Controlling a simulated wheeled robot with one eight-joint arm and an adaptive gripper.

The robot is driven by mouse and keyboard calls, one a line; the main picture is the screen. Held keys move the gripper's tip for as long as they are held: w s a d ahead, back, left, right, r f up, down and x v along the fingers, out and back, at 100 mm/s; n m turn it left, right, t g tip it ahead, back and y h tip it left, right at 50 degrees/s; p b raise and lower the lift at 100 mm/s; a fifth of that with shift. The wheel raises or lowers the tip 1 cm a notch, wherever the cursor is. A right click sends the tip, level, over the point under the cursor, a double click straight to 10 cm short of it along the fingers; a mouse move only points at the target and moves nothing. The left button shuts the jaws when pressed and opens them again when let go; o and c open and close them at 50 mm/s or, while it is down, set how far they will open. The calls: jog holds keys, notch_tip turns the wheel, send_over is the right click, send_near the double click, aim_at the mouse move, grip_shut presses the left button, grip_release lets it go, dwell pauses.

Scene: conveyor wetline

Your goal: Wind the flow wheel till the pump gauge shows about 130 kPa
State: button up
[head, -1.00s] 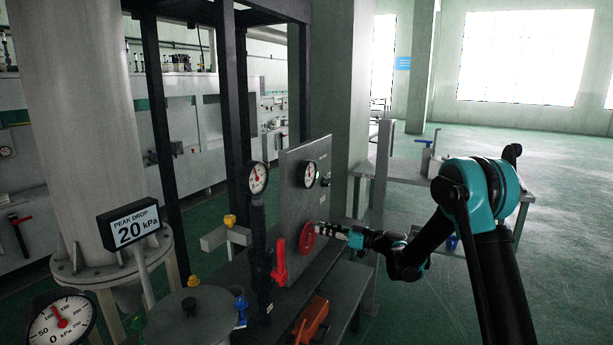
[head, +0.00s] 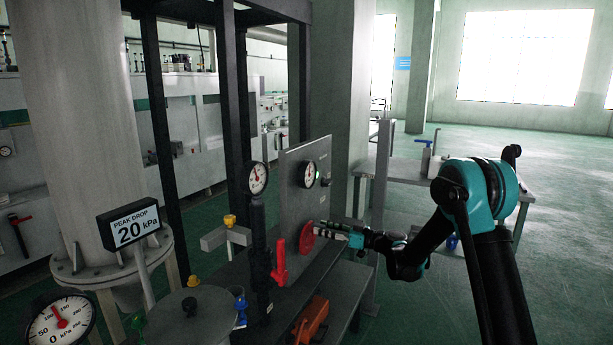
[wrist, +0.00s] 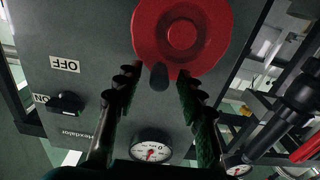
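The red flow wheel (head: 307,237) is on the grey panel (head: 290,205), low down; it fills the top of the wrist view (wrist: 183,35). A dark peg (wrist: 158,76) sticks out at its lower rim. My gripper (head: 328,229) is at the wheel's right side. In the wrist view its fingers (wrist: 157,82) stand apart on either side of the peg, with gaps showing. A round gauge (head: 309,174) is on the panel above the wheel and shows upside down in the wrist view (wrist: 152,144). Its reading is too small to tell.
A second gauge (head: 258,178) stands on a dark pipe beside a red lever (head: 280,262). A large gauge (head: 60,321) is at lower left. A sign (head: 132,228) reads "PEAK DROP 20 kPa". An orange-red item (head: 311,318) lies below. An off/on switch (wrist: 65,104) is near my fingers.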

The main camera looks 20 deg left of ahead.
jog(key=d, duration=0.7)
jog(key=shift+s, duration=0.3)
dwell(0.3)
jog(key=s+d+f+m+t+h, duration=0.1)
jog(key=s+d+f+m+h, duration=0.3)
jog(key=s+d, duration=0.6)
jog(key=s+d+f+m+t+h, duration=0.1)
jog(key=s+d+f+m+h, duration=0.2)
jog(key=d, duration=1.6)
jog(key=s+d+f+m+t+h, duration=0.1)
jog(key=s+d+f+m+h, duration=0.3)
jog(key=s+d+m+h, duration=0.6)
jog(key=s+d+h, duration=0.1)
jog(key=s+d, duration=0.4)
jog(key=s, duration=0.3)
jog(key=shift+s+f, duration=0.2)
jog(key=shift+f, duration=0.1)
